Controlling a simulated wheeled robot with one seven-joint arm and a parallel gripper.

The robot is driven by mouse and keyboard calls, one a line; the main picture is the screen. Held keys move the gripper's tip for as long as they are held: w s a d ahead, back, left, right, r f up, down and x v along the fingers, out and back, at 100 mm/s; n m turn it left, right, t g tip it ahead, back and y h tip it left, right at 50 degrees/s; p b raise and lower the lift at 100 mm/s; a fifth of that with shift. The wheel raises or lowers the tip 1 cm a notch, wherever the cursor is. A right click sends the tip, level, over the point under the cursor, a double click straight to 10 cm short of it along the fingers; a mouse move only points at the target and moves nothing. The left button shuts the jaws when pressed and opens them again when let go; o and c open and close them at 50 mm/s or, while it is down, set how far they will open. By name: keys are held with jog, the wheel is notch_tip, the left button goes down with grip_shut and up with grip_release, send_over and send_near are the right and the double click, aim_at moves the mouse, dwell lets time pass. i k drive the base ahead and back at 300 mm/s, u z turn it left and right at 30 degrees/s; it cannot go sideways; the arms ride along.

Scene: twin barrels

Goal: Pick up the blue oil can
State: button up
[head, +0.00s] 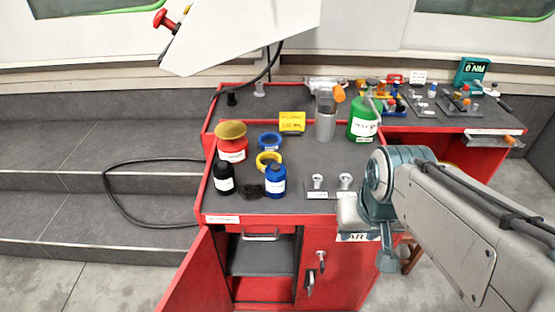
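The blue oil can (275,184) stands upright on the dark top of the red cabinet, near its front edge.
A yellow ring (269,160) and a blue ring (270,140) lie behind the can. A dark bristly thing (240,206) lies beside the can. A cabinet door (196,272) hangs open.

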aim_at(275, 172)
jog(key=z, duration=1.7)
jog(key=k, duration=1.05)
jog(key=u, duration=1.15)
jog(key=i, duration=1)
